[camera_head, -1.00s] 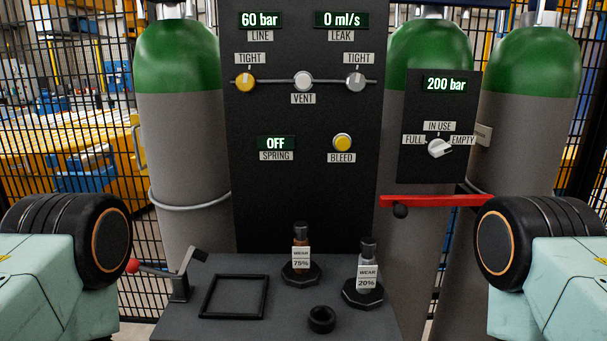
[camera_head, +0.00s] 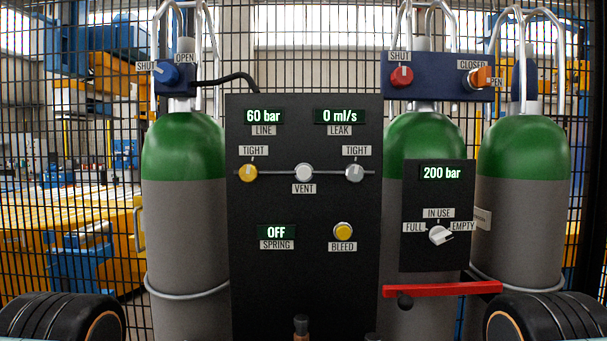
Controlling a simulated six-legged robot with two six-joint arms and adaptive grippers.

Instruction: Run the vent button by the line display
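The line display (camera_head: 264,117) is at the upper left of the black panel and reads 60 bar. Below it and to the right is the vent button (camera_head: 304,172), a round pale knob above its VENT label. It sits on a grey line between a yellow TIGHT knob (camera_head: 248,173) and a grey TIGHT knob (camera_head: 355,173). The leak display (camera_head: 340,117) reads 0 ml/s. Neither of my grippers is in view.
The spring display (camera_head: 276,232) reads OFF beside a yellow bleed button (camera_head: 343,231). A smaller panel (camera_head: 438,259) reads 200 bar. A red lever (camera_head: 441,289) juts out below it. Blue valve knob (camera_head: 167,72), red knob (camera_head: 402,76) and orange knob (camera_head: 481,77) sit above green-topped cylinders.

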